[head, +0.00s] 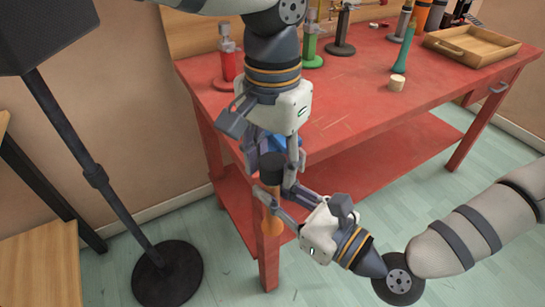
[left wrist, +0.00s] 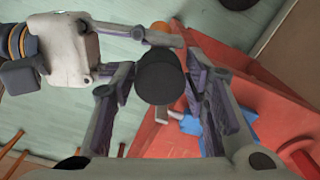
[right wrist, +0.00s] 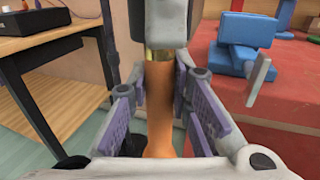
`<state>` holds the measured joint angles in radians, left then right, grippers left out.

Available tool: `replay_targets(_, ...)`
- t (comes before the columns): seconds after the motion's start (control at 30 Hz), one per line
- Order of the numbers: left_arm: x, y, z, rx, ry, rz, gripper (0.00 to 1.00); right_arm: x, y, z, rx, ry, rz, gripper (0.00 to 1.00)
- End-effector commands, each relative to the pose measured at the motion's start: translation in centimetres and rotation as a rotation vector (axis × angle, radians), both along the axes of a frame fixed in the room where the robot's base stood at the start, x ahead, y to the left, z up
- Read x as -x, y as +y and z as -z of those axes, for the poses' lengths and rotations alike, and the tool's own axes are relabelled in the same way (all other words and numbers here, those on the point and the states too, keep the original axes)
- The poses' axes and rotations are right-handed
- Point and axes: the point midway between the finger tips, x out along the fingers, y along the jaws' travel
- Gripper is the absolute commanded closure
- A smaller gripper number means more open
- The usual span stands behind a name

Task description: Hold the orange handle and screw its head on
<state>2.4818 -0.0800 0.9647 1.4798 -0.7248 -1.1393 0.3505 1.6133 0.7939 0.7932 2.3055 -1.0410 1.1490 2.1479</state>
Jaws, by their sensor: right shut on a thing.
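The orange handle (right wrist: 160,112) stands upright between the fingers of my right gripper (right wrist: 160,95), which is shut on it. A brass-coloured section shows at its top end. In the head view the handle's lower end (head: 270,224) hangs below the right gripper (head: 275,196), in front of the table. The black cylindrical head (head: 271,166) is directly above the handle, in line with it. In the left wrist view the head (left wrist: 160,78) sits between the spread fingers of my left gripper (left wrist: 160,90), which looks open around it. Whether the head's thread is engaged is hidden.
The red table (head: 345,110) is just behind the grippers. A green clamp (head: 311,45), a red clamp (head: 228,65) and a wooden tray (head: 472,45) stand on top. A black speaker stand (head: 95,175) is on the left.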

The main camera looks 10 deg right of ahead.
Motion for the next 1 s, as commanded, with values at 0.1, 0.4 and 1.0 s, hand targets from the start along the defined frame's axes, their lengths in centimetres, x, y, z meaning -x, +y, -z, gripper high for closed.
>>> replay_targets(0.1, 0.0, 0.0, 0.0, 0.0, 0.0, 0.0, 0.93, 0.0, 0.0, 0.0, -0.001, -0.001, 0.0, 1.0)
replay_targets(0.4, 0.0, 0.0, 0.0, -0.001, -0.001, 0.005, 0.58, 0.0, 0.0, 0.0, -0.001, -0.001, 0.0, 1.0)
replay_targets(1.0, -0.1, 0.0, -3.7, 0.001, -0.006, 0.004, 0.44, 0.0, 0.0, -0.1, -0.001, -0.001, 0.0, 1.0)
